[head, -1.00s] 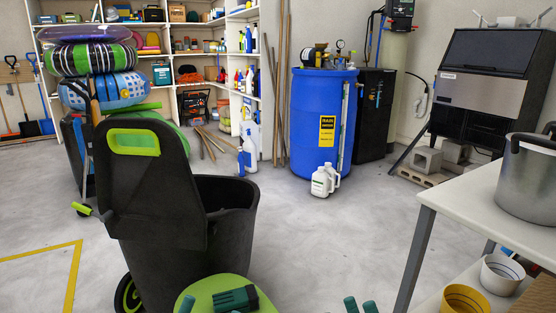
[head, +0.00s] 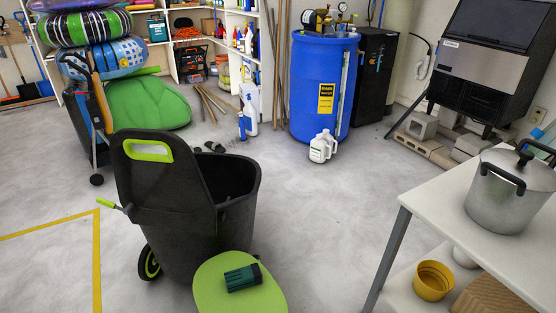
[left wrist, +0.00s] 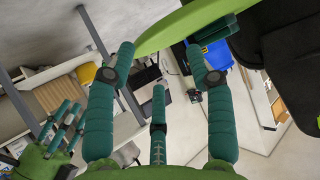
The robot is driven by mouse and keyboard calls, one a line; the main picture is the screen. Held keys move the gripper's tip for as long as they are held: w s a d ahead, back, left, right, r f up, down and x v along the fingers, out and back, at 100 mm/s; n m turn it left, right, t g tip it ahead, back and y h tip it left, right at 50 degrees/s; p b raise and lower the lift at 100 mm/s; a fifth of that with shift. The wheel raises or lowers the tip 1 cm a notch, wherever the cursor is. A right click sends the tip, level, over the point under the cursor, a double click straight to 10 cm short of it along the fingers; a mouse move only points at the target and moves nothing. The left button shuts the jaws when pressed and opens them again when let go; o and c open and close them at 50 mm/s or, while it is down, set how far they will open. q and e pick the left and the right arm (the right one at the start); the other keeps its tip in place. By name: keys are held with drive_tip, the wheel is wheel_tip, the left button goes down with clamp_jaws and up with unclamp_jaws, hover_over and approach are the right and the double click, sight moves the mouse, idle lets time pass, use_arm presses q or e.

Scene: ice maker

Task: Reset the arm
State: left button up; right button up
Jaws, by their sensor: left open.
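My left gripper (left wrist: 160,62) shows in the left wrist view, with its teal fingers spread apart and nothing between them. Another teal-fingered hand, my right gripper (left wrist: 55,128), is at the lower left of that view; its jaw state is unclear. Neither gripper shows in the head view now. The ice maker (head: 490,55), black with a steel front panel, stands at the back right of the head view, its front panel in place. A steel pot (head: 497,205) with its lid on stands on the white table at the right.
The black cart (head: 185,215) with a green handle stands close at left. A blue barrel (head: 309,90) and a white jug (head: 322,147) are farther back. The white table (head: 425,205) is at right, with a yellow cup (head: 433,281) below. Open floor lies between cart and table.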

use_arm(q)
drive_tip(key=s+a+f+g+y+p, duration=0.1)
drive_tip(key=s+a+f+g+p, duration=0.1)
drive_tip(key=s, duration=0.7)
drive_tip(key=s+a+f+n+g+y+p, duration=0.1)
drive_tip(key=s+a+g+p, duration=0.3)
drive_tip(key=s, duration=0.6)
drive_tip(key=s+a+f+g+y+p, duration=0.1)
drive_tip(key=s+a+f+g+p, duration=0.2)
drive_tip(key=s, duration=0.7)
drive_tip(key=shift+a+f+n+g+p, duration=0.3)
drive_tip(key=shift+a+g+p, duration=0.15)
drive_tip(key=shift+p, duration=0.7)
use_arm(e)
drive_tip(key=s+d+f+g+h, duration=0.1)
drive_tip(key=s+d+f+g, duration=0.1)
drive_tip(key=s, duration=0.7)
drive_tip(key=s+d+f+m+g+h, duration=0.1)
drive_tip(key=s+d+g, duration=0.3)
drive_tip(key=s, duration=0.6)
drive_tip(key=s+d+f+g+h, duration=0.1)
drive_tip(key=s+d+f+g, duration=0.2)
drive_tip(key=s, duration=0.7)
drive_tip(key=shift+d+f+m+g, duration=0.3)
drive_tip(key=shift+d+g, duration=0.1)
drive_tip(key=shift+g, duration=0.1)
